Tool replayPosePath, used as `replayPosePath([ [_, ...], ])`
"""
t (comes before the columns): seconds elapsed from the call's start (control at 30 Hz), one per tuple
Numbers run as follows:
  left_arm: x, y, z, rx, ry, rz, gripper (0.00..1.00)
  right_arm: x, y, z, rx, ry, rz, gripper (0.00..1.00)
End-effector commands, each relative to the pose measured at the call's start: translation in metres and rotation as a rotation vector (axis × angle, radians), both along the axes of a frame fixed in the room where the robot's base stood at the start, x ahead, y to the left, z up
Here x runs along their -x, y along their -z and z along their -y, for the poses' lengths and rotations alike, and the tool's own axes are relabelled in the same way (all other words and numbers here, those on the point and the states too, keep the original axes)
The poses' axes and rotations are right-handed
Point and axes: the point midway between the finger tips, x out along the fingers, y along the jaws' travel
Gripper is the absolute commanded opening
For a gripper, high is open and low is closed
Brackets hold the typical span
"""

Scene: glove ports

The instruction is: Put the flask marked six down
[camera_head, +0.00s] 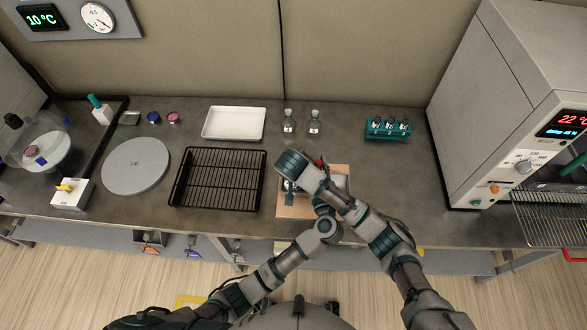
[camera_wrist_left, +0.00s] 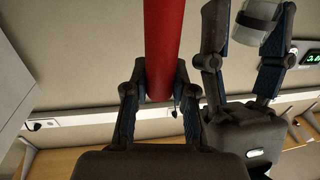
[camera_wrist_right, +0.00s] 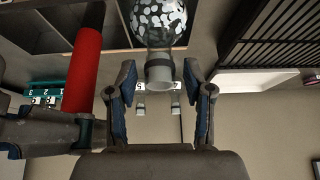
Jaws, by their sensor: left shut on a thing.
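My left gripper (camera_wrist_left: 162,75) is shut on an upright red rod-like thing (camera_wrist_left: 162,40), which also shows in the right wrist view (camera_wrist_right: 85,65). My right gripper (camera_wrist_right: 159,75) is open around the narrow neck of a clear flask (camera_wrist_right: 159,70) with white-speckled contents. A gap shows on each side of the neck. Two flasks stand at the back of the counter, a left one (camera_head: 289,122) and a right one (camera_head: 314,122). The number on the near flask is hidden.
A wooden compartment box (camera_head: 297,212) lies under my crossed arms. A black wire rack (camera_head: 218,178), white tray (camera_head: 234,123) and grey disc (camera_head: 136,166) are to the left. A teal vial rack (camera_head: 388,128) and oven (camera_head: 490,100) are right. Counter is clear between box and oven.

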Motion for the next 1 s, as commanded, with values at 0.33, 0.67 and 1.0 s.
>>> replayPosePath([
  [0.33,0.0,0.001,0.0,0.0,0.001,-0.002,0.0,0.002,-0.005,0.0,-0.001,0.0,0.0,0.53],
  [0.67,0.0,0.001,0.0,0.0,0.001,-0.002,0.0,0.034,-0.066,-0.001,-0.004,-0.002,0.004,0.53],
  [1.0,0.0,0.001,0.0,0.0,0.0,-0.001,0.0,0.055,-0.105,0.001,0.001,-0.002,0.005,0.53],
])
